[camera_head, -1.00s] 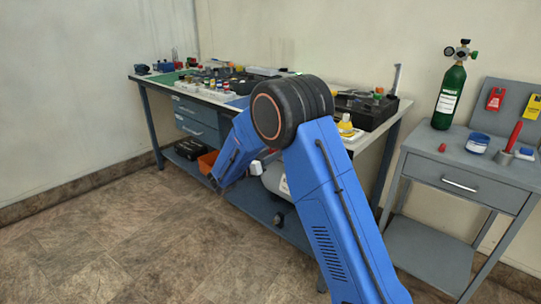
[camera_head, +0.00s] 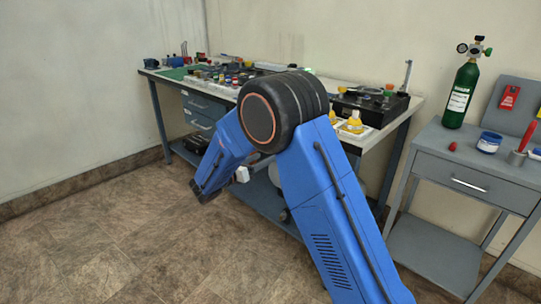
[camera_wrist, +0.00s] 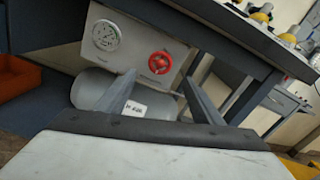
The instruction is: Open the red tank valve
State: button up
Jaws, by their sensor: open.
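The red tank valve (camera_wrist: 160,62) is a round spoked handwheel on a light grey panel (camera_wrist: 140,48) in the wrist view. A round white gauge (camera_wrist: 106,35) sits left of it. A grey tank (camera_wrist: 92,88) with a white label lies below the panel, partly hidden by my gripper's left finger. My gripper (camera_wrist: 158,76) is open and empty, and its fingers appear either side of the valve in the picture. The valve looks beyond the fingertips, with no contact visible. In the head view my arm hides the valve, and my gripper's fingers cannot be made out.
The workbench (camera_head: 385,125) overhangs the tank area, and its edge crosses the wrist view above. An orange bin (camera_wrist: 18,78) stands at the left. A side table (camera_head: 470,165) at right carries a green oxygen cylinder (camera_head: 460,97). Floor at left is free.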

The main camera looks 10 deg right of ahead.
jog(key=v, duration=0.7)
jog(key=shift+a, duration=0.15)
jog(key=shift+s, duration=0.15)
jog(key=s+d+r+m+g+y, duration=0.35)
jog(key=s+d+m, duration=0.35)
jog(key=s+d, duration=0.4)
jog(key=s+d+r+m+g+y, duration=0.25)
jog(key=s+d+m+g, duration=0.3)
jog(key=s+d, duration=0.6)
jog(key=s+m+t+y, duration=0.3)
jog(key=s+m+y, duration=0.5)
jog(key=s+m, duration=0.8)
jog(key=s, duration=0.6)
jog(key=shift+s+d+f+y, duration=0.2)
jog(key=shift+s+f+y, duration=0.05)
jog(key=shift+f+y, duration=0.1)
